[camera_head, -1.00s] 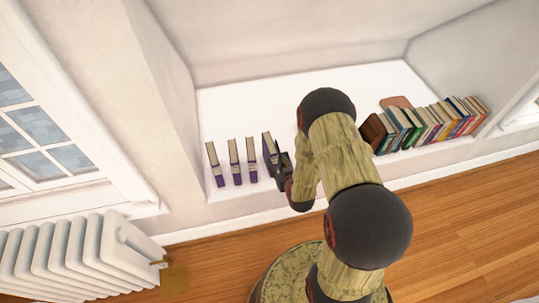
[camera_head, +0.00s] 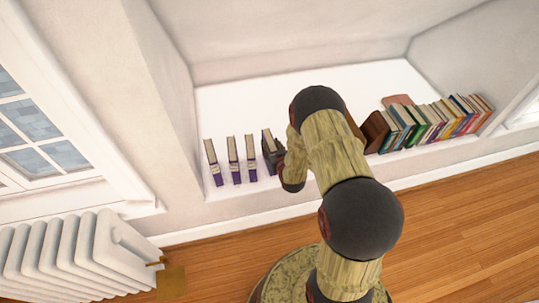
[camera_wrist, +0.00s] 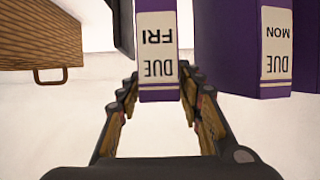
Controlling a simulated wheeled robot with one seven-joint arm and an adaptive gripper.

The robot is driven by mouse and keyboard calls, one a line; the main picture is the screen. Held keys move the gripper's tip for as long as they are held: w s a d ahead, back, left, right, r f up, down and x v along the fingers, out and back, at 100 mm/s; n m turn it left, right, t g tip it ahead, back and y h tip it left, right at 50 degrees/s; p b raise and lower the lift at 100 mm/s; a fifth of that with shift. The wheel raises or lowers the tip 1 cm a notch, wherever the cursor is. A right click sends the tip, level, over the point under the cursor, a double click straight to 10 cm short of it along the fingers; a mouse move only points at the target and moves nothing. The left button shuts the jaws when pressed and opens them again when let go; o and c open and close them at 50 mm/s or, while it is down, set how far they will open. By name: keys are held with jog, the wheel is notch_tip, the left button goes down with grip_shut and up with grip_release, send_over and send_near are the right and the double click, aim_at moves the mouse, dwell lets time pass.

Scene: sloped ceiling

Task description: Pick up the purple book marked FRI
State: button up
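The purple book marked DUE FRI (camera_wrist: 158,50) stands upright in the middle of the wrist view, its labelled spine towards me. In the head view it appears to be the rightmost book (camera_head: 267,138) of the left group, partly hidden by my gripper (camera_head: 275,157). In the wrist view my gripper (camera_wrist: 160,88) is open, with one finger on each side of the lower spine. I cannot tell whether the fingers touch the book. A purple book marked DUE MON (camera_wrist: 276,50) stands to its right in that view, close to the right finger.
More purple books (camera_head: 233,160) stand to the left in the head view. A dark upright object (camera_wrist: 123,25) and a wooden box with a handle (camera_wrist: 42,40) are left in the wrist view. Coloured books (camera_head: 435,122) line the right of the white ledge (camera_head: 230,105). A radiator (camera_head: 70,255) stands lower left.

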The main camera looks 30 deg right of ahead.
jog(key=b+x, duration=0.1)
jog(key=x, duration=0.2)
jog(key=shift+f, duration=0.15)
jog(key=shift+s, duration=0.1)
jog(key=c, duration=0.4)
grip_shut()
dwell(0.3)
